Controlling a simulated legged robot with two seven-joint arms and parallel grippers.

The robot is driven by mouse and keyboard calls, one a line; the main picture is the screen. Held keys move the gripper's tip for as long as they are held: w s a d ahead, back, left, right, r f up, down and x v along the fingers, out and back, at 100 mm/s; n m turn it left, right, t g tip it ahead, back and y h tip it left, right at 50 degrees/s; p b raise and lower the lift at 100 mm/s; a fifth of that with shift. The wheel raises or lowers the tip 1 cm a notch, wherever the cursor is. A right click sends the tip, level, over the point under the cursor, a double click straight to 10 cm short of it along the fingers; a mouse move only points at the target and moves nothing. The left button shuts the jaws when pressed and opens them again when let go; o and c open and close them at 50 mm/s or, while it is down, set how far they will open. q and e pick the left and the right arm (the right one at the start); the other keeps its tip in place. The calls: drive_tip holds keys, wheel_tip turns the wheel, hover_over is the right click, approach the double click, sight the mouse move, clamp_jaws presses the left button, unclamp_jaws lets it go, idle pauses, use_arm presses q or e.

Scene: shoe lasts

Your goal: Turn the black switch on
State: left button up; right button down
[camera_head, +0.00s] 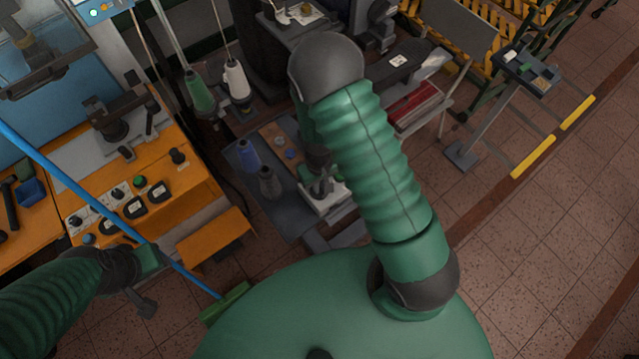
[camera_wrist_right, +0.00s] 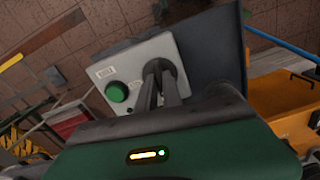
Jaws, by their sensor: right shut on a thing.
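In the right wrist view, a pale grey control box (camera_wrist_right: 137,62) carries a green round button (camera_wrist_right: 117,92) and a black switch (camera_wrist_right: 168,66). My right gripper (camera_wrist_right: 158,76) reaches onto the box, its two fingers closed around the black switch, which they partly hide. I cannot read the switch's setting. In the head view, my right gripper (camera_head: 318,185) is over the box (camera_head: 328,201), which sits on a dark tray below my right arm. My left gripper (camera_head: 148,262) is at the lower left, near a blue pole; its jaws are unclear.
An orange workbench (camera_head: 185,182) with buttons and knobs stands at the left. A blue pole (camera_head: 110,208) slants across it. Bottle-like spools (camera_head: 248,155) stand on the tray beside the box. A small stand (camera_head: 527,72) and open tiled floor (camera_head: 540,240) lie to the right.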

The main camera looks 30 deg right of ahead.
drive_tip(key=shift+a+m, duration=0.1)
drive_tip(key=shift+m, duration=0.7)
drive_tip(key=m, duration=0.3)
drive_tip(key=shift+s+m+p, duration=0.1)
drive_tip(key=shift+m+p, duration=0.2)
drive_tip(key=shift+m, duration=0.1)
drive_tip(key=m, duration=0.2)
drive_tip(key=shift+m, duration=0.4)
drive_tip(key=m+p, duration=0.1)
drive_tip(key=m, duration=0.3)
drive_tip(key=shift+m+p, duration=0.55)
drive_tip(key=shift+m, duration=1.45)
drive_tip(key=c, duration=1.5)
unclamp_jaws()
